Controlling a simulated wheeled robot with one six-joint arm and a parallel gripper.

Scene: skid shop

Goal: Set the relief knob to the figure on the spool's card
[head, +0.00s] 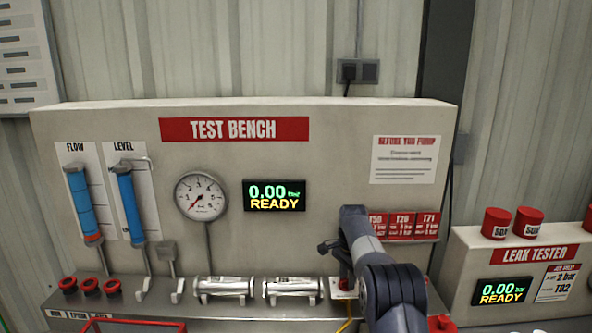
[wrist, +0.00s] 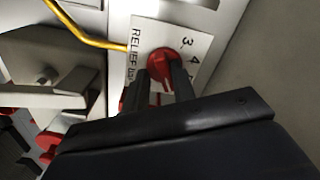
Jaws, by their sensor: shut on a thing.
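The relief knob is red and round (wrist: 160,62), on a white dial plate (wrist: 196,28) marked RELIEF bar, with the figures 3 and 4 readable in the wrist view. My gripper (wrist: 164,76) is shut on the knob, one dark finger on each side. The knob's pointer setting cannot be made out. In the head view my gripper (head: 342,268) is at the bench's lower right, and my arm hides most of the knob. Red cards (head: 427,225) labelled T50, T20 and T71 hang right of my arm; their small print is unreadable. I cannot tell which is the spool's card.
The test bench panel (head: 330,130) carries a gauge (head: 201,196) and a display (head: 274,195) reading 0.00 READY. Two silver cylinders (head: 222,287) lie on the ledge. A yellow cable (wrist: 80,28) runs to the dial plate. A leak tester (head: 490,270) stands at right.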

